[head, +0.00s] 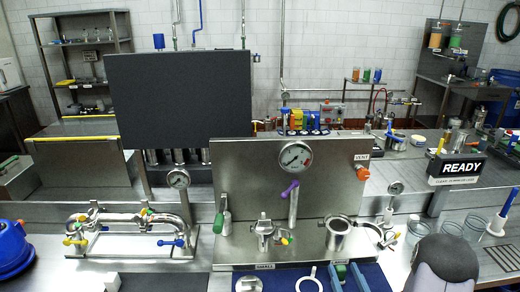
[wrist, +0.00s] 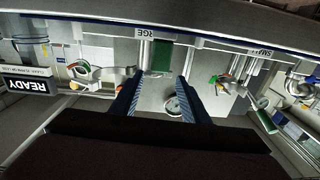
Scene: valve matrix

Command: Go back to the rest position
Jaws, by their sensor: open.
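My gripper (wrist: 158,98) shows in the wrist view as two blue fingers with ribbed inner faces. They stand apart with nothing held between them. A green part (wrist: 162,55) lies beyond the fingertips, and a round gauge (wrist: 173,106) shows behind them. In the head view, a dark rounded part of my arm (head: 445,262) is at the lower right, in front of the bench. I cannot clearly make out the fingers there. The steel valve panel (head: 240,185) carries a large gauge (head: 295,157), with a purple lever (head: 290,190) below it.
Steel pipework with coloured handles (head: 125,218) stands at the left, beside a blue container (head: 12,248). An open steel cup (head: 338,232) and clear beakers (head: 474,227) stand on the bench. A READY sign (head: 461,168) is at the right. A dark screen (head: 180,97) rises behind.

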